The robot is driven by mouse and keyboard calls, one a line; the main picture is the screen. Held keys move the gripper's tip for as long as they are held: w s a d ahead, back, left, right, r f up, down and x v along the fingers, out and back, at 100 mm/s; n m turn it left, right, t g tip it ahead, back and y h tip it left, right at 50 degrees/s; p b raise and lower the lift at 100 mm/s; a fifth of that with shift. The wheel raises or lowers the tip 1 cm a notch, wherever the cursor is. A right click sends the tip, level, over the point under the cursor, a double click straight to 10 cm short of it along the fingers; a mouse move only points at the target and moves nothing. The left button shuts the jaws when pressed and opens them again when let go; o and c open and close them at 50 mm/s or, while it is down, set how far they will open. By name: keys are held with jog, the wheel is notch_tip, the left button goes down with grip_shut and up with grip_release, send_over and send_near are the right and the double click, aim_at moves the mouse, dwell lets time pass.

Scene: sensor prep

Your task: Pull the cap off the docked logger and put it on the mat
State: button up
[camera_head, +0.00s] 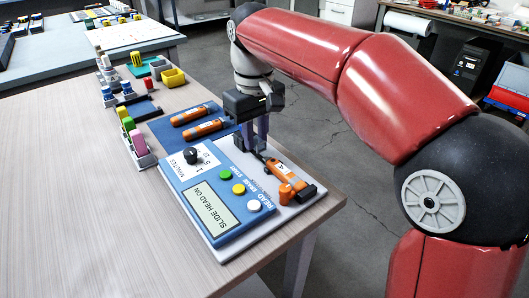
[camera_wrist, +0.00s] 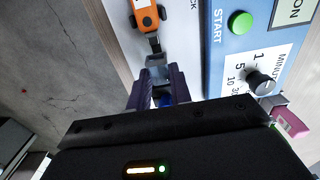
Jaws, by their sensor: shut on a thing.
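The docked logger (camera_head: 281,171), orange with a label "A", lies in the tray along the right side of the blue console. It also shows in the wrist view (camera_wrist: 146,18), with a thin dark stem towards my gripper. My gripper (camera_head: 255,148), with purple fingers (camera_wrist: 154,84), is shut on a grey piece at the logger's far end, seemingly the cap (camera_wrist: 154,62). The fingers hide part of it. I cannot tell whether the stem tip is still inside the cap. A blue mat (camera_head: 165,134) lies behind the console, with two orange loggers (camera_head: 195,115) on it.
The console (camera_head: 207,207) has a black knob (camera_head: 191,156), several buttons, and a display reading "SLIDE HEAD ON". Coloured blocks (camera_head: 134,137), small bottles (camera_head: 108,94) and a yellow bin (camera_head: 173,77) stand left and behind. The table's left front is clear. The table's right edge is near my gripper.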

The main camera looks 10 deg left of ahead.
aim_at(256, 138)
jog(key=shift+r, duration=1.75)
